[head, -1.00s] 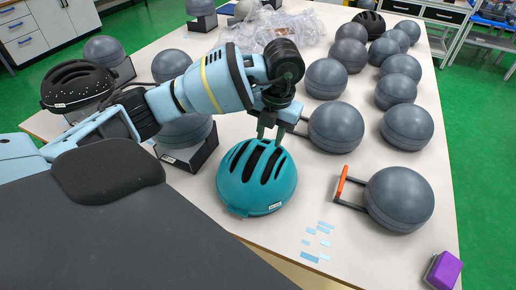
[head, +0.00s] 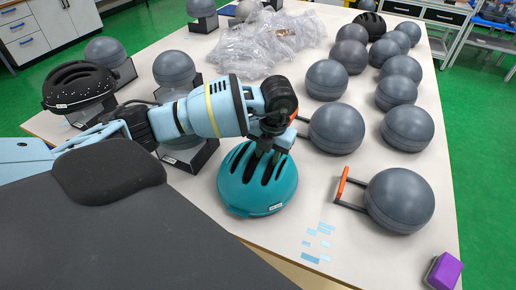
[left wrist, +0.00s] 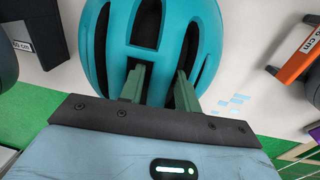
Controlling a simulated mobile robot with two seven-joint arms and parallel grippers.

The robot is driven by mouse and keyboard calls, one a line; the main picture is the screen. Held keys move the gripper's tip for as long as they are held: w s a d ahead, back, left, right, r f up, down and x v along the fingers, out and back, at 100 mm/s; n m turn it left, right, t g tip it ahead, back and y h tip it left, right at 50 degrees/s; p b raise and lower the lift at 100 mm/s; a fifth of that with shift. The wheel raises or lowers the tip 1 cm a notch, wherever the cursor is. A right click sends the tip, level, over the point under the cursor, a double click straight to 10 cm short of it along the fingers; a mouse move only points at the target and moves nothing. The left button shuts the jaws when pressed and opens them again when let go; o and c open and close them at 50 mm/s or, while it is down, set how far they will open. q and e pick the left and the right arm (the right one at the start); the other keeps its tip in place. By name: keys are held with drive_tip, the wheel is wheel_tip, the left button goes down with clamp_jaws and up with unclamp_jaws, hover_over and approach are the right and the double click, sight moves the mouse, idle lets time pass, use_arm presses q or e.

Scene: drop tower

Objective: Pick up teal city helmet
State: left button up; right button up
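The teal city helmet (head: 257,190) sits dome up on the white table, with long dark vents on top and a small white label near its front rim. It also fills the upper middle of the left wrist view (left wrist: 110,60). My left gripper (head: 266,158) is over the top of the helmet, pointing down. In the left wrist view its two grey-green fingers (left wrist: 160,80) stand apart at the vents, with a teal rib between them. The fingertips are partly hidden, and I see no clear grip on the rib. My right gripper is not in view.
Several grey domes stand on the right, one on a stand with an orange bar (head: 342,184). A black helmet (head: 78,84) sits on the left. Crumpled clear plastic (head: 262,45) lies behind. A purple block (head: 443,271) is at the near right corner. Blue strips lie right of the teal helmet.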

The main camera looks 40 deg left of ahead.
use_arm(q)
clamp_jaws()
drive_tip(key=shift+r, duration=0.1)
idle(0.3)
